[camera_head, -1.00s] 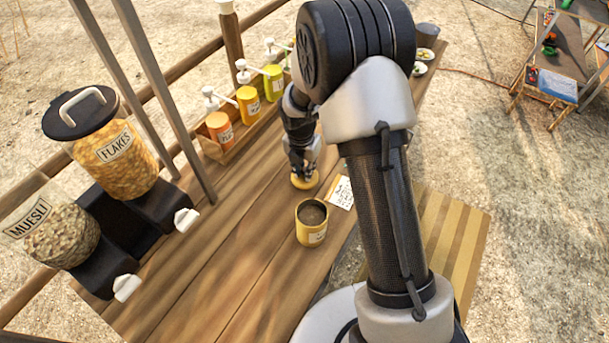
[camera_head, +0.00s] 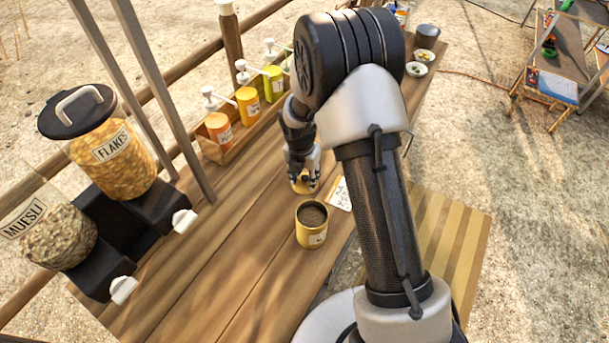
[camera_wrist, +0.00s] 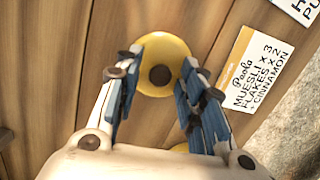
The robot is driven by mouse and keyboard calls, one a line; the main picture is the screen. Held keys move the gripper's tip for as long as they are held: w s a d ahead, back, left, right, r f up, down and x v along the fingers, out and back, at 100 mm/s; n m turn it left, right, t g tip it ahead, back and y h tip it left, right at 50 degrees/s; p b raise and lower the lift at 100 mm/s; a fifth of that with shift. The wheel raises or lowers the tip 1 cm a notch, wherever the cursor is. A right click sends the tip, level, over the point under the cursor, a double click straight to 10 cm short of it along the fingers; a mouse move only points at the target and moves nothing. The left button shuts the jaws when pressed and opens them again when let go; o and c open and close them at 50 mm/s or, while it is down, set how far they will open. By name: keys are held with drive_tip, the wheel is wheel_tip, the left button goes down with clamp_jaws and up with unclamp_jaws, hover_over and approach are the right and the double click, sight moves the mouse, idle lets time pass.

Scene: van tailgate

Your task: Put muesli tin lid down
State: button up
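The muesli tin lid (camera_head: 301,188) is a yellow disc with a dark round knob. It appears to lie flat on the wooden counter behind the tin, partly hidden by my fingers. In the wrist view the lid (camera_wrist: 160,50) sits between my fingertips. My gripper (camera_wrist: 162,62) is open over it, with one finger on each side and a clear gap to the knob. The open yellow tin (camera_head: 311,234) stands upright in front of the lid with a dark inside. A yellow sliver of it shows low between the fingers in the wrist view.
A handwritten order card (camera_wrist: 260,70) lies right of the lid. Flakes (camera_head: 112,155) and muesli (camera_head: 60,235) dispensers stand at left. A wooden rack of pump bottles (camera_head: 220,130) runs along the back. Small bowls (camera_head: 417,69) stand at the far end. The counter left of the tin is clear.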

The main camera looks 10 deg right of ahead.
wheel_tip(320, 180, up, 12)
drive_tip(key=s+r+p, duration=0.1)
drive_tip(key=p, duration=0.3)
wheel_tip(320, 180, up, 7)
drive_tip(key=m, duration=0.5)
hover_over(303, 186)
drive_tip(key=s, duration=0.3)
drive_tip(key=s+r+m+t, duration=0.1)
drive_tip(key=s+r+m, duration=0.3)
drive_tip(key=s+m, duration=0.3)
drive_tip(key=s+r+m+t, duration=0.1)
drive_tip(key=s+r+m, duration=0.4)
drive_tip(key=s+m, duration=0.3)
drive_tip(key=s+d+r+m+t, duration=0.1)
drive_tip(key=s+r+m, duration=0.4)
drive_tip(key=s+m, duration=0.3)
drive_tip(key=shift+s+r+t+y, duration=0.15)
drive_tip(key=shift+s+t+y, duration=0.2)
drive_tip(key=shift+s, duration=0.45)
